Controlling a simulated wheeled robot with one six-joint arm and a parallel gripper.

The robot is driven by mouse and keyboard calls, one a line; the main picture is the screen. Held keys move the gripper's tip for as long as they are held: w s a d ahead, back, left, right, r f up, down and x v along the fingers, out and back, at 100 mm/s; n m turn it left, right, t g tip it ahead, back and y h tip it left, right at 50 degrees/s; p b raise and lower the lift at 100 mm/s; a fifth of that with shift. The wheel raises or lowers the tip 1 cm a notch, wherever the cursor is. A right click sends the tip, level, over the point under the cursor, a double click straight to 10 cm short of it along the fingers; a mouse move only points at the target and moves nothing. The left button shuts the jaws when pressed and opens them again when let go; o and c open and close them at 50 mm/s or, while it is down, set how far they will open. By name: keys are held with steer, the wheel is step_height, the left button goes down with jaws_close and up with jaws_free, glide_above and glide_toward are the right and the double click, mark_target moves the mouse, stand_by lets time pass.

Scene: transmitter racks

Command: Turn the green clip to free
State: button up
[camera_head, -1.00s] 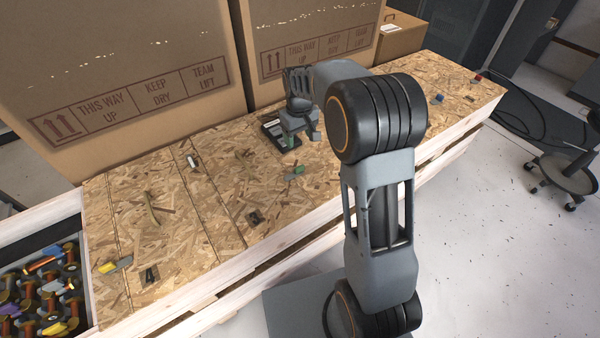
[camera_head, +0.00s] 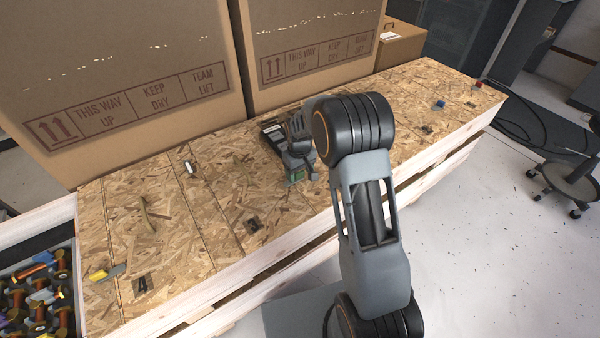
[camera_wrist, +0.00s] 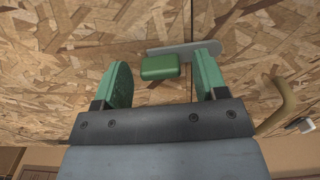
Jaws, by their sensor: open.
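The green clip (camera_wrist: 160,67) shows in the wrist view as a small rounded green block beside a flat grey plate (camera_wrist: 180,48) on the chipboard. My gripper (camera_wrist: 164,64) is open, its two green fingers on either side of the green block, with a visible gap on each side. The right finger overlaps part of the grey plate. I cannot tell how high the fingertips are above the board. In the head view my gripper (camera_head: 297,172) is low over the board's middle, and green there cannot be clearly told as clip or fingers.
A dark tray (camera_head: 272,132) lies just behind my gripper, before large cardboard boxes (camera_head: 310,40). A yellow-ended clip (camera_head: 106,272), dark pieces (camera_head: 252,224) and a curved tan handle (camera_head: 147,214) lie to the left. A blue block (camera_head: 438,104) is at right. The front board is mostly clear.

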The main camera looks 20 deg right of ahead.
steer(key=shift+f, duration=0.1)
steer(key=c, duration=0.9)
steer(key=shift+m, duration=0.3)
steer(key=m+p, duration=0.1)
steer(key=m, duration=0.3)
steer(key=m+p, duration=0.1)
steer(key=m, duration=0.3)
steer(key=shift+m, duration=0.3)
steer(key=m, duration=0.4)
steer(key=shift+p, duration=0.4)
steer(key=shift+m, duration=2.5)
